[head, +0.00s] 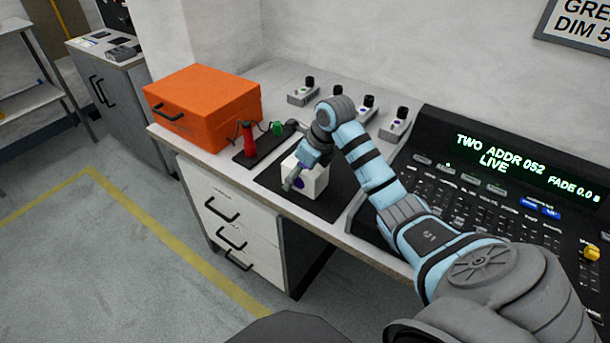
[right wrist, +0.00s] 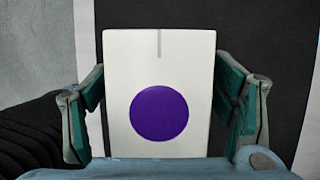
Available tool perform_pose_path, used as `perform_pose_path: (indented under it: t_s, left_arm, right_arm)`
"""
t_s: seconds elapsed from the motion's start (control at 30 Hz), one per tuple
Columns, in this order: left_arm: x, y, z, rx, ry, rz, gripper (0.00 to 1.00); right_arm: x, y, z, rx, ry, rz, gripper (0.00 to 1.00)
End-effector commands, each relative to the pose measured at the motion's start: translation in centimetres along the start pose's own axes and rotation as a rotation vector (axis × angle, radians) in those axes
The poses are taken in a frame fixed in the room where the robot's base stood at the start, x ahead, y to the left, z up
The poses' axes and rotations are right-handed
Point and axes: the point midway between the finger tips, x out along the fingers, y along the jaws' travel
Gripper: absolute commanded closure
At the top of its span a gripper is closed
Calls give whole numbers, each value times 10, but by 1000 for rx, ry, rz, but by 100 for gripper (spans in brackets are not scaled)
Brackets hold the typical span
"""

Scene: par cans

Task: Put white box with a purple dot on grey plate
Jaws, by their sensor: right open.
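The white box (head: 313,183) stands on a dark mat (head: 328,208) on the desk, partly hidden by my right gripper (head: 298,178). In the right wrist view the white box (right wrist: 160,65) shows a large purple dot (right wrist: 159,113) and a short grey line at its far edge. The open fingers of my right gripper (right wrist: 160,95) lie on either side of the box; whether they touch it is hard to tell. My left gripper is not in view. I cannot pick out a separate grey plate; the mat under the box looks dark grey to black.
An orange case (head: 205,108) stands at the desk's left end. A black tray (head: 262,156) with a red and a green item lies beside the mat. Several small grey units with black knobs stand along the back. A lighting console (head: 465,180) fills the right.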

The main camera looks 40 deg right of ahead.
Motion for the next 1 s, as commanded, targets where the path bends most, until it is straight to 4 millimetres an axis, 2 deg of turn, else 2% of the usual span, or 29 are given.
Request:
perform_pose_path:
  t_s: [0.77, 1.0]
  left_arm:
    - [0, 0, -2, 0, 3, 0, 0]
    - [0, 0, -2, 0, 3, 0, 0]
  right_arm:
    - [4, 0, -1, -1, -1, 1, 22]
    - [4, 1, -1, -1, 0, 2, 59]
